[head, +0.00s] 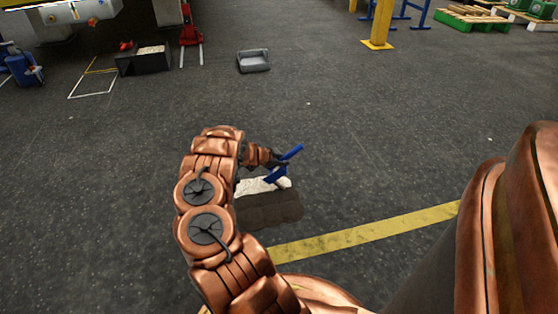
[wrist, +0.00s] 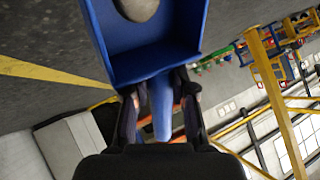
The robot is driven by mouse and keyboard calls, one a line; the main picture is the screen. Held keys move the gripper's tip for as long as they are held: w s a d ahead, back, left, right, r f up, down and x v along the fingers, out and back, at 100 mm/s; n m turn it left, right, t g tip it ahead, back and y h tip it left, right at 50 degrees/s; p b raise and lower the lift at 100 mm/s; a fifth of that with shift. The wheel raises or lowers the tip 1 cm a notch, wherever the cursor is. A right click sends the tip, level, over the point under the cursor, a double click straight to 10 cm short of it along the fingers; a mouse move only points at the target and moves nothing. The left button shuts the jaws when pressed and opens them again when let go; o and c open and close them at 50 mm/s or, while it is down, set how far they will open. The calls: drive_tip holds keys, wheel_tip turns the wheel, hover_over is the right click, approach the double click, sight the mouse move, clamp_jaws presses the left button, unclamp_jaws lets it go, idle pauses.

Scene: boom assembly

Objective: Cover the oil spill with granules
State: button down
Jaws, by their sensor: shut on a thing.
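My gripper (head: 275,158) is shut on the handle of a blue scoop (head: 288,158). In the wrist view the scoop (wrist: 152,62) stretches away from my gripper (wrist: 160,108), with the handle between the fingers. A pale rounded lump (wrist: 138,7) shows within the scoop's outline at the top edge; I cannot tell whether it lies in the scoop. In the head view the scoop is over the oil spill, a dark patch (head: 270,210) on the floor. White granules (head: 256,187) lie across its far part; the near part is bare. My arm hides the patch's left side.
A dark box of pale granules (head: 151,52) stands at the back left, beside a red stand (head: 191,38). A grey tray (head: 254,61) lies on the floor. A yellow line (head: 365,234) crosses near the spill. A yellow post (head: 380,22) stands at the back; open floor lies between.

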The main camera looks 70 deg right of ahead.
drive_tip(key=shift+s+d, duration=0.9)
drive_tip(key=shift+s, duration=0.2)
drive_tip(key=shift+s+d, duration=0.85)
drive_tip(key=shift+s, duration=0.2)
